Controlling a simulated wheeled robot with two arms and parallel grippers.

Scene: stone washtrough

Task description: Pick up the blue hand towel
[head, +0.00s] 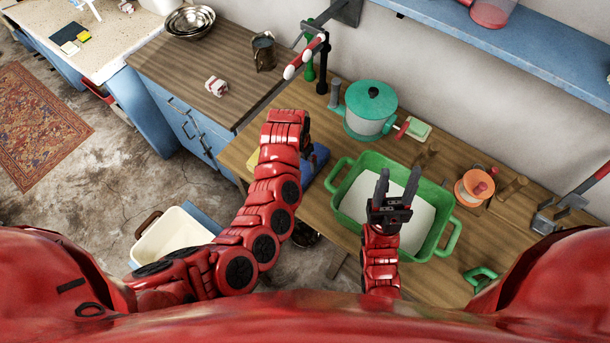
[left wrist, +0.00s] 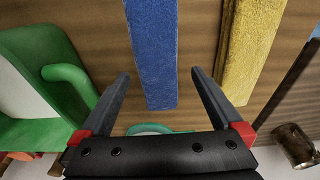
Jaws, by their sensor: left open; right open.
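The blue hand towel (left wrist: 153,50) is a flat, narrow blue strip on the wooden counter in the left wrist view. In the head view, part of it (head: 318,160) shows beside my left arm, which hides the rest. My left gripper (left wrist: 160,74) is open, and the blue towel's near end shows between its two fingers; I cannot tell how far above it they are. In the head view my left arm mostly hides this gripper. My right gripper (head: 397,178) is open and empty over the green tub (head: 367,160).
A yellow towel (left wrist: 251,45) lies to the right of the blue one in the left wrist view. A teal-lidded pot (head: 371,100) stands behind the tub. An orange spool-like item (head: 472,188) and wooden pegs stand right. A cream bin (head: 172,238) is on the floor.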

